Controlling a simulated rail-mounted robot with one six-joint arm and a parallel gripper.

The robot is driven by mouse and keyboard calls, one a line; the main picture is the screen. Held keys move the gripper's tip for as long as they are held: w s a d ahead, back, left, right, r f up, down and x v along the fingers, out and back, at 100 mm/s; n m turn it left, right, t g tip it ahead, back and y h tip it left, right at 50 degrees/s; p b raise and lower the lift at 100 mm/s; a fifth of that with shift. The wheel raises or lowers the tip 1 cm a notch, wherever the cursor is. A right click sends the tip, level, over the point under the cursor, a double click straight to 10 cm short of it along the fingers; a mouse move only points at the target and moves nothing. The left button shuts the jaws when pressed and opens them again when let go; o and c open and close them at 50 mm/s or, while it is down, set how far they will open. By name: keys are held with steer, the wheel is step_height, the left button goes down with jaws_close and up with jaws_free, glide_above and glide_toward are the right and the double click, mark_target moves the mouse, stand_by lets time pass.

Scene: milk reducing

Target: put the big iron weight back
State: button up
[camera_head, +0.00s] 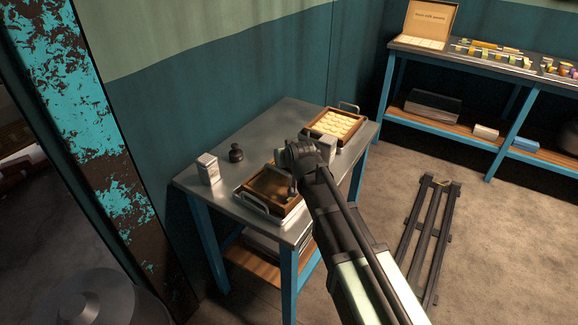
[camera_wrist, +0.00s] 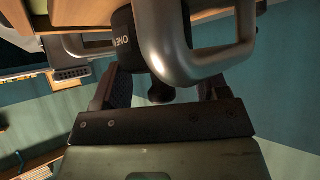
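A dark iron weight with a knob (camera_head: 236,152) stands on the metal table, behind the near wooden tray (camera_head: 240,195). In the wrist view, my gripper's two dark fingers (camera_wrist: 161,92) stand apart. A dark weight marked "ONE" (camera_wrist: 122,42) shows beyond a large metal handle (camera_wrist: 172,60), with a dark knob between the fingers; no contact is clear. I cannot tell whether it is the weight seen in the head view.
A white carton (camera_head: 208,169) stands at the table's left edge. A second wooden tray (camera_head: 313,131) with several pale pieces sits at the back right. A blue-legged bench (camera_head: 440,55) stands farther right. A dark rail (camera_head: 428,235) lies on the floor.

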jaws_close()
steer(key=shift+r, duration=0.1)
